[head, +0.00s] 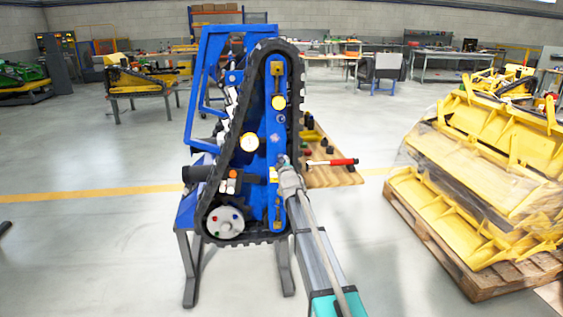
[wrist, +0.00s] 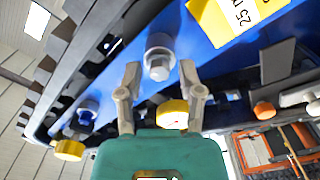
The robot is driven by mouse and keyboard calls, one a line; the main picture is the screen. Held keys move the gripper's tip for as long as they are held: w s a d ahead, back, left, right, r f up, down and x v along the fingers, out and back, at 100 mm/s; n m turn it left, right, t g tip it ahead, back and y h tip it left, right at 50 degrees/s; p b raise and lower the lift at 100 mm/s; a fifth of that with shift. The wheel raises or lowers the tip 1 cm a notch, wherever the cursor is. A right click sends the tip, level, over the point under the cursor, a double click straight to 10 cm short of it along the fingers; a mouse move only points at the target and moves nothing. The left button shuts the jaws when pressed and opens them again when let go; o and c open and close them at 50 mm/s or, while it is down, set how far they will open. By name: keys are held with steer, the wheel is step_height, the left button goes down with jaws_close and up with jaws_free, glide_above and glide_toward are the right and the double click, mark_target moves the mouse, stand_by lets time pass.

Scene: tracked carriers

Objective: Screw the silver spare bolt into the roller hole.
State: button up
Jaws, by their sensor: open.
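The blue carrier frame (head: 272,140) stands upright with a black track (head: 237,125) around it. In the wrist view a silver hex bolt (wrist: 159,67) sits in a round grey seat on the blue frame. I cannot tell whether this is the spare bolt. My gripper (wrist: 160,80) is open, with one finger on each side of the bolt head, apparently not touching it. In the head view my gripper (head: 283,162) is at the frame's right side, hiding the bolt. Yellow round caps (head: 279,103) sit on the frame. I cannot make out an empty roller hole.
A silver disc (head: 225,221) with coloured dots is at the track's lower end. A wooden board (head: 335,176) with a red-handled tool (head: 342,162) lies just right of the frame. A pallet (head: 430,240) of yellow parts stands at right.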

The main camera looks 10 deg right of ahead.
steer(key=n, duration=0.3)
steer(key=shift+n, duration=1.8)
steer(key=shift+n, duration=0.7)
steer(key=n, duration=0.7)
steer(key=shift+n, duration=0.7)
